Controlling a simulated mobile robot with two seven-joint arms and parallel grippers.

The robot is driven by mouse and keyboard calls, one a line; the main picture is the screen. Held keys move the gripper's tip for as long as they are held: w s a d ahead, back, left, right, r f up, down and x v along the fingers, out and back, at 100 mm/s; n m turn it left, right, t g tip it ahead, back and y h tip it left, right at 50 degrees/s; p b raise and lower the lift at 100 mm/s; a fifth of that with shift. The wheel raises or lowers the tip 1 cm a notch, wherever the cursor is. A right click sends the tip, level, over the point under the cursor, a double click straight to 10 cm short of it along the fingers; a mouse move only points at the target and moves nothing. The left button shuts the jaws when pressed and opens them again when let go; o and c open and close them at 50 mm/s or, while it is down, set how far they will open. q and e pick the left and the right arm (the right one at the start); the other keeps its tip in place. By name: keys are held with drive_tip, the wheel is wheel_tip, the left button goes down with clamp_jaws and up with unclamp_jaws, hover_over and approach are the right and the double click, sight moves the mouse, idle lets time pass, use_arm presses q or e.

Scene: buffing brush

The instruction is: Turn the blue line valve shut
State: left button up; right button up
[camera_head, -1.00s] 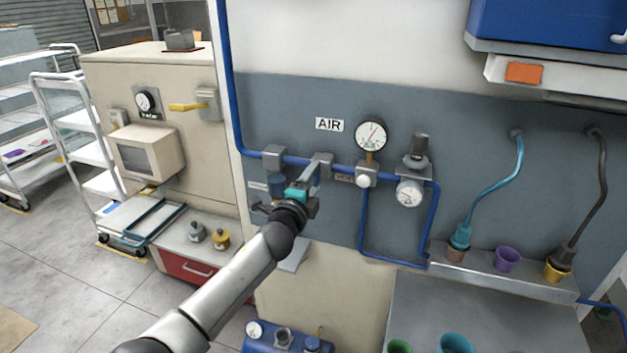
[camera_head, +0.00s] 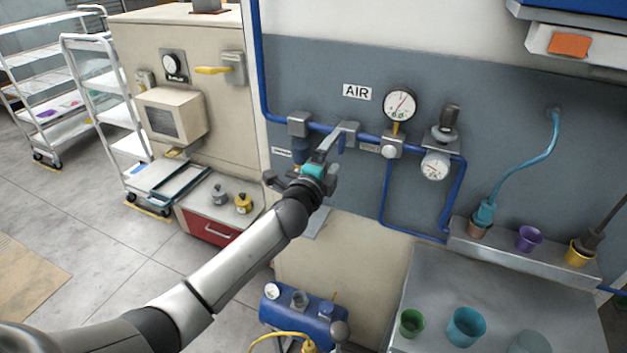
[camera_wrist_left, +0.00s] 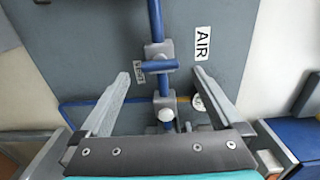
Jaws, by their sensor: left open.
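The blue pipe (camera_head: 268,90) runs along the grey wall panel under the AIR sign. The valve's blue handle (camera_wrist_left: 157,68) shows in the left wrist view as a short bar lying crosswise to the pipe on a grey body. My left gripper (camera_wrist_left: 167,70) is open and empty, its fingertips on either side of the handle in that view, with gaps to both. How far they are from it in depth I cannot tell. My right gripper is out of view.
A gauge (camera_head: 400,103) and a regulator (camera_head: 446,125) sit right of the valve. A yellow lever (camera_head: 212,70) is on the beige cabinet at left. A blue machine (camera_head: 310,310) stands below. A bench (camera_head: 440,285) with cups is at lower right.

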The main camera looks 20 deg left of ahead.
use_arm(q)
drive_tip(key=s, duration=1.2)
drive_tip(key=shift+a+b, duration=0.2)
drive_tip(key=shift+b, duration=0.25)
